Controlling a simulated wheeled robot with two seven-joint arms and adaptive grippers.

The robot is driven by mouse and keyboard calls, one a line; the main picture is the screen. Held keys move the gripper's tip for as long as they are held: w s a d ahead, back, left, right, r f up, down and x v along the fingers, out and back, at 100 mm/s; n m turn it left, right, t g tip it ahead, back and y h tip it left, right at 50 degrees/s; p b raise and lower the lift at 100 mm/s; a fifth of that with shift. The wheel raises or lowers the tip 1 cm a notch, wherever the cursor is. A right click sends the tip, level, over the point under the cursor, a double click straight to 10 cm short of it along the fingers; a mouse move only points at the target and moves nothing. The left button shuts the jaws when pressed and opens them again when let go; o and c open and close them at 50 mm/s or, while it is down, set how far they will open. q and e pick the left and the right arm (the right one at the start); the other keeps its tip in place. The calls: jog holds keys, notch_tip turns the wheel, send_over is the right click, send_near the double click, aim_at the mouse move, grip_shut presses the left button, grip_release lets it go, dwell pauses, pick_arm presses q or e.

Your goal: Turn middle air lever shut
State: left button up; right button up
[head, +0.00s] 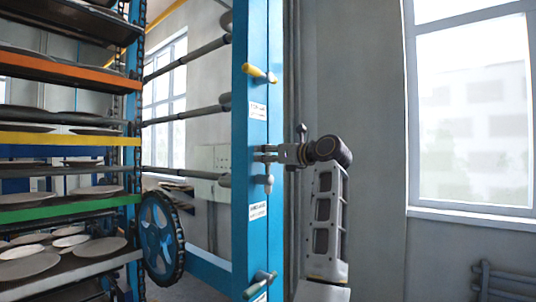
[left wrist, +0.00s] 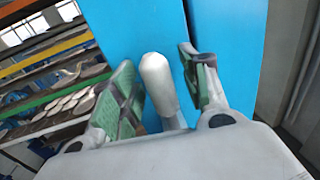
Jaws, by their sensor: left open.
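The middle air lever (head: 268,184) is a grey handle on the blue post (head: 256,120), above a white label. My left gripper (head: 264,153) is at the post, just above the visible part of this lever. In the left wrist view a light grey rounded handle (left wrist: 157,78) stands between the two green-padded fingers of my left gripper (left wrist: 157,60). The fingers are open, with gaps visible on both sides of the handle. The handle's base is partly hidden by the gripper body. My right gripper is in neither view.
A yellow lever (head: 260,73) is above on the post and another grey lever (head: 260,284) below. A rack of plates (head: 70,137) and a blue wheel (head: 161,240) stand at left. Grey wall and a window (head: 470,105) are at right.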

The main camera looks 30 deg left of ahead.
pick_arm(q)
jog(key=shift+c, duration=0.2)
grip_shut()
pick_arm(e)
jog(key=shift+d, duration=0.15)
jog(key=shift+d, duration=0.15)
